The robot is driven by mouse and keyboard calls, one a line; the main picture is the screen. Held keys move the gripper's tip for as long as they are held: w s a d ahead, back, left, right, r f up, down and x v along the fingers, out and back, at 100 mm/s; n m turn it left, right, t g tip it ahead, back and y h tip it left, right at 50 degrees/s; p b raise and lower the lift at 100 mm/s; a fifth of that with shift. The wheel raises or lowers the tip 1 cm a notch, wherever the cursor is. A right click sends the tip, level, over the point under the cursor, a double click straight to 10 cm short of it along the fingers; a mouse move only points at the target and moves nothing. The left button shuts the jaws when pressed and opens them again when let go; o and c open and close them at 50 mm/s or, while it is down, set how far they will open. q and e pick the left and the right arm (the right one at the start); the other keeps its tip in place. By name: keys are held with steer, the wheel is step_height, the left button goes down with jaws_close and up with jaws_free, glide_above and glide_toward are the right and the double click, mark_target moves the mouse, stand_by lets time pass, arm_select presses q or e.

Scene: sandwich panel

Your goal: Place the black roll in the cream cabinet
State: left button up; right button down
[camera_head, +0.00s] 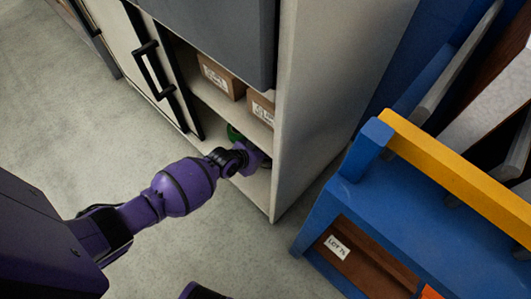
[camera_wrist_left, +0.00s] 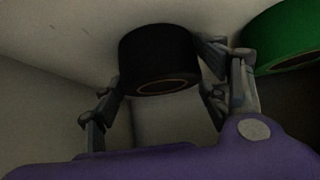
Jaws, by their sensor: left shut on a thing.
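The black roll (camera_wrist_left: 160,58) is between the fingers of my left gripper (camera_wrist_left: 165,85) in the left wrist view, and the gripper is shut on it. The left arm reaches into the lower compartment of the cream cabinet (camera_head: 331,85) in the head view. The left gripper (camera_head: 245,157) is partly hidden there by its own wrist, and the roll cannot be made out. In the wrist view the roll is close to a pale cabinet surface; whether it touches cannot be told. The right gripper is not in view.
A green roll (camera_wrist_left: 284,38) lies beside the gripper inside the cabinet and also shows in the head view (camera_head: 234,133). Cardboard boxes (camera_head: 222,78) stand on the shelf above. A grey door (camera_head: 222,35) and a blue rack (camera_head: 400,210) are close by.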

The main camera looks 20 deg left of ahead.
arm_select(q)
steer(key=o, duration=1.3)
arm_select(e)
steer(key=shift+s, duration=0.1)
arm_select(q)
steer(key=shift+r+p, duration=0.2)
steer(key=shift+p, duration=0.1)
steer(key=p+v, duration=0.6)
steer(key=v, duration=0.6)
steer(key=shift+f, duration=0.1)
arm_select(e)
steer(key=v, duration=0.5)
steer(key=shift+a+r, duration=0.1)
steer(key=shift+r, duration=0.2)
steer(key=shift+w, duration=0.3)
